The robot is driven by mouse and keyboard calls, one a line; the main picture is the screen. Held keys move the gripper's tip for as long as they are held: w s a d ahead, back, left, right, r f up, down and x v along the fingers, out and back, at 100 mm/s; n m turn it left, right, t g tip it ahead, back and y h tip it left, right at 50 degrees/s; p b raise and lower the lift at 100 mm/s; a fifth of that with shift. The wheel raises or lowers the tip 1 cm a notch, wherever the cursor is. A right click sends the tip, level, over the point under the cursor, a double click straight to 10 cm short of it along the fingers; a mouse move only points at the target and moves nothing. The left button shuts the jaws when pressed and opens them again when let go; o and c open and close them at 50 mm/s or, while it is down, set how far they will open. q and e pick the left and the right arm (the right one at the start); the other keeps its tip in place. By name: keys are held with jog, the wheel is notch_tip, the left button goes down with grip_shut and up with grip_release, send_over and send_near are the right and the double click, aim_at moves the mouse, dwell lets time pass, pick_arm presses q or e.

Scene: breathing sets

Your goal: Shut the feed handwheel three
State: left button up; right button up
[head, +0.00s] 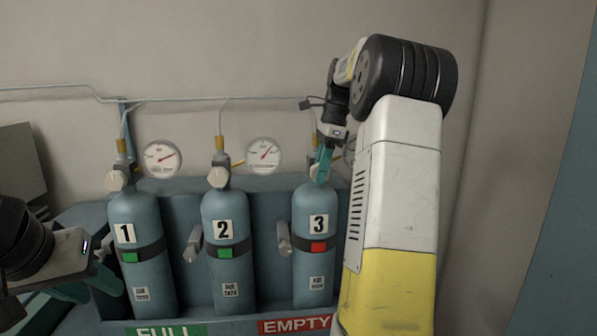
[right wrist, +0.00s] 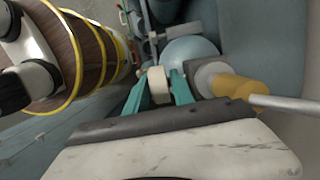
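Cylinder three (head: 315,275) is a blue-grey bottle with a "3" label and a red tag, at the right of the row. Its feed handwheel (head: 317,173) is pale and sits at the valve on top, partly covered by my right gripper (head: 323,160). In the right wrist view, the handwheel (right wrist: 158,84) lies between the two teal fingers of my right gripper (right wrist: 160,88), which appear closed against its sides. The brass fitting (right wrist: 235,88) is just right of the fingers. My left gripper (head: 88,287) is low at the left, its teal fingers apart and empty.
Cylinders one (head: 142,275) and two (head: 226,270), with green tags, stand left of cylinder three in the blue rack (head: 188,312). Two round gauges (head: 161,158) (head: 263,155) hang on the wall behind. Thin pipes run above. My right arm covers the rack's right end.

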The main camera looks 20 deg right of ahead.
jog(key=shift+r, duration=0.1)
jog(key=v, duration=0.7)
jog(key=shift+r, duration=0.3)
